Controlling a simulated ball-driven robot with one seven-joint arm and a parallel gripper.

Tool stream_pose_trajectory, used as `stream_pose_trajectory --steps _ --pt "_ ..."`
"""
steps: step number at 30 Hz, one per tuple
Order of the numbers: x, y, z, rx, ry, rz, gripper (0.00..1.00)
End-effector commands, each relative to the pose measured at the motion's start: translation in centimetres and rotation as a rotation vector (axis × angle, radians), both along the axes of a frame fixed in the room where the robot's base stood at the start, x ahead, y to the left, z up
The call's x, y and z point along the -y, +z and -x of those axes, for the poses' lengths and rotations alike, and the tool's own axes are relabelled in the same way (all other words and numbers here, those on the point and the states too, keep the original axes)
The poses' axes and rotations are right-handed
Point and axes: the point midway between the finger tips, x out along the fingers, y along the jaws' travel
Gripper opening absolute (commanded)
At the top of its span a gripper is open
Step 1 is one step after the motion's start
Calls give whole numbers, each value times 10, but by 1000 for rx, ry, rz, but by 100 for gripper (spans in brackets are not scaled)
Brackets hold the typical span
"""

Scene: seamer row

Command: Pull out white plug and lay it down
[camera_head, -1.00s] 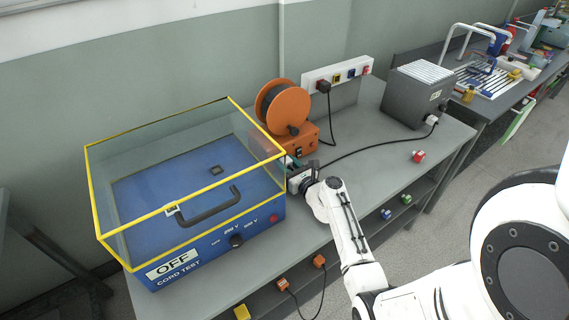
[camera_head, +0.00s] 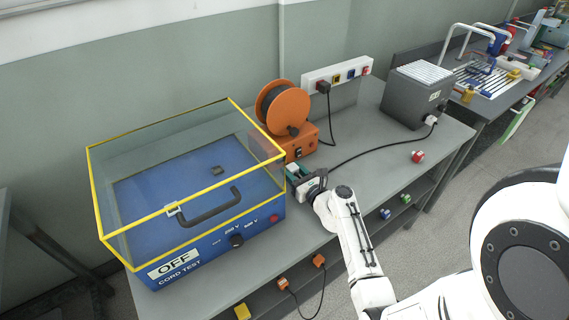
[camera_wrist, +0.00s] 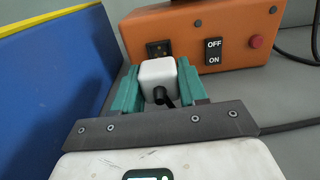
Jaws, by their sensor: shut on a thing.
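My gripper (camera_wrist: 158,72) has green jaws shut on the sides of a white plug (camera_wrist: 159,70) in the wrist view. A black cord end shows on the plug's near face. Just beyond it, a dark socket (camera_wrist: 158,49) on the orange reel unit (camera_wrist: 204,30) shows uncovered above the plug. The plug looks apart from it, though its far face is hidden. In the head view my gripper (camera_head: 297,172) is low over the bench, between the blue tester and the reel unit (camera_head: 300,143); the held plug is hard to make out there.
The blue cord tester (camera_head: 215,250) with its clear yellow-edged cover stands at left. A black cable (camera_head: 375,149) runs right to a light plug (camera_head: 431,120) at the grey box (camera_head: 412,98). A red plug (camera_head: 417,156) lies on the bench (camera_head: 375,175). Bench around it is clear.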

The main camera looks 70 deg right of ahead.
Motion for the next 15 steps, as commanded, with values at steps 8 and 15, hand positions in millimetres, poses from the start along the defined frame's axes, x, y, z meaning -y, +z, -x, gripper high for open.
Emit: stream_pose_trajectory --steps 8,15 --pt "-6 0 9 1 0 -1 0" --pt "-10 0 15 1 0 -1 0"
